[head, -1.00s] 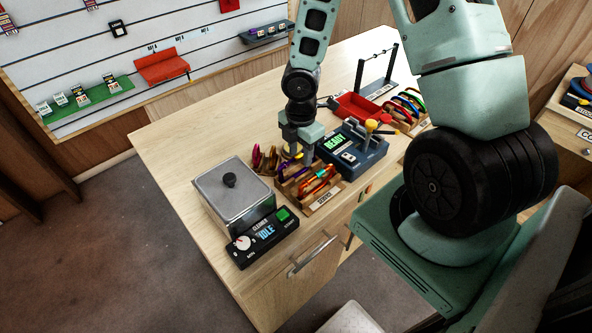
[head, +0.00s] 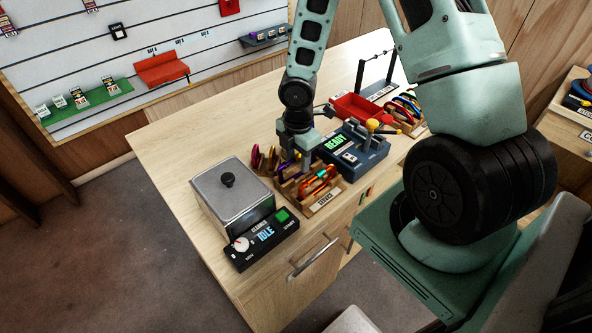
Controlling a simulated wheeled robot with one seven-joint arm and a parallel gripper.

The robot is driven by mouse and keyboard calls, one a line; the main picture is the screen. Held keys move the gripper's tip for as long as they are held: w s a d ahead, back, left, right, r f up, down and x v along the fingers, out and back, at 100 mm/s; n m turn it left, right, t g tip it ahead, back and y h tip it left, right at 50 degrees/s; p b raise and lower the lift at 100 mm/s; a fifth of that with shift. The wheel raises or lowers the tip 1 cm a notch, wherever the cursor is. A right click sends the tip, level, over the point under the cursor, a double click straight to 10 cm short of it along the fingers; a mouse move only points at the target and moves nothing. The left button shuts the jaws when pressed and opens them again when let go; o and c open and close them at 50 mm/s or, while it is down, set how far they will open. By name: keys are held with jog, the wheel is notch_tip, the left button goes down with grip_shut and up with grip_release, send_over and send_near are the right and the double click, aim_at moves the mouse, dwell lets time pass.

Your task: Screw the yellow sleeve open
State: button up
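My gripper (head: 297,160) points down over the wooden rack of carabiners (head: 315,193) near the middle of the workbench. Its fingers are small and partly hidden by the gripper body, so I cannot tell whether they are open or shut. Purple, orange, red and green gear stands in the rack, just below and to the right of the fingers. A yellow sleeve cannot be made out now; the gripper may cover it.
A blue device reading READY (head: 350,152) stands close right of my gripper. A metal box (head: 232,195) with a control panel reading IDLE (head: 262,238) stands to the left. A red tray (head: 355,107) lies behind. The workbench's left rear (head: 185,140) is clear.

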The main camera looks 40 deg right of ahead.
jog(key=shift+w+p, duration=0.55)
jog(key=shift+w, duration=0.25)
jog(key=shift+r, duration=0.25)
jog(key=shift+r+p, duration=1.2)
jog(key=shift+p, duration=0.2)
jog(key=shift+s, duration=0.1)
jog(key=shift+s+b, duration=0.4)
jog(key=shift+s, duration=0.25)
jog(key=shift+f, duration=0.1)
jog(key=shift+a+f+b, duration=0.1)
jog(key=shift+f+b, duration=1.2)
jog(key=shift+f, duration=0.1)
jog(key=shift+w+r+p, duration=0.1)
jog(key=shift+w+p, duration=0.6)
jog(key=shift+w, duration=0.05)
